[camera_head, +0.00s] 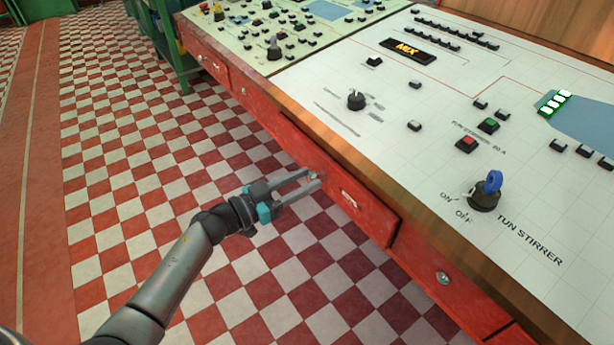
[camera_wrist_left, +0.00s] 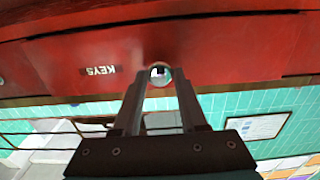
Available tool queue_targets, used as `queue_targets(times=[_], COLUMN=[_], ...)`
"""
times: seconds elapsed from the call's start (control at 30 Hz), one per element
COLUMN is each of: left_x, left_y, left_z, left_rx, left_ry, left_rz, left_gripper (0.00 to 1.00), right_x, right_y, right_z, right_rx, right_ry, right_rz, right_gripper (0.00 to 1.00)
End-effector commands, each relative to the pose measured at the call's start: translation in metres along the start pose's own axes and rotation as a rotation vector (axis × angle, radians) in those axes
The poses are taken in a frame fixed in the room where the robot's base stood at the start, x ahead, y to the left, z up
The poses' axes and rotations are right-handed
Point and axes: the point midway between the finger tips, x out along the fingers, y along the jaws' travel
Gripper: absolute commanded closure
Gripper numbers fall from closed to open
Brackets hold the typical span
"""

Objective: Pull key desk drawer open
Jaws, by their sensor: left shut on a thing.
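The key desk drawer (camera_head: 375,215) is a long red front under the desk's wooden edge. Its right end appears to stand slightly proud of the neighbouring fronts. In the left wrist view the red drawer front (camera_wrist_left: 225,55) carries an upside-down KEYS label (camera_wrist_left: 99,71) and a round shiny knob (camera_wrist_left: 160,73). My left gripper (camera_head: 315,179) reaches in from the left and is shut on the knob, with a finger on each side of it. It also shows in the left wrist view (camera_wrist_left: 160,84). The fingers mostly hide the knob in the head view. My right gripper is not in view.
The desk top (camera_head: 330,85) holds a control panel with buttons, a black dial (camera_head: 356,100) and a stirrer switch with a blue key (camera_head: 490,183). Another red drawer (camera_head: 440,270) with its own knob is to the right. The checkered floor (camera_head: 140,150) before the desk is clear.

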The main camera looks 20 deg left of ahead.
Motion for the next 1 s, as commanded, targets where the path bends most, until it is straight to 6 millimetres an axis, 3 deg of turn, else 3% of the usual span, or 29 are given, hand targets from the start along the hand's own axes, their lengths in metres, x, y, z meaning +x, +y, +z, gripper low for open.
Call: queue_targets(times=[0.5, 1.0], left_x=[-0.08, -0.167], left_y=[0.0, 0.0], left_z=[-0.001, 0.0], left_rx=[-0.002, 0.0], left_ry=[-0.008, -0.007], left_rz=[-0.001, -0.001], left_gripper=[1.0, 1.0], right_x=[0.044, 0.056], right_y=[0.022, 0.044], right_z=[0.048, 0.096], right_rx=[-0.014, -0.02], right_ry=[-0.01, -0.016], right_rz=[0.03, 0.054], right_gripper=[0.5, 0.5])
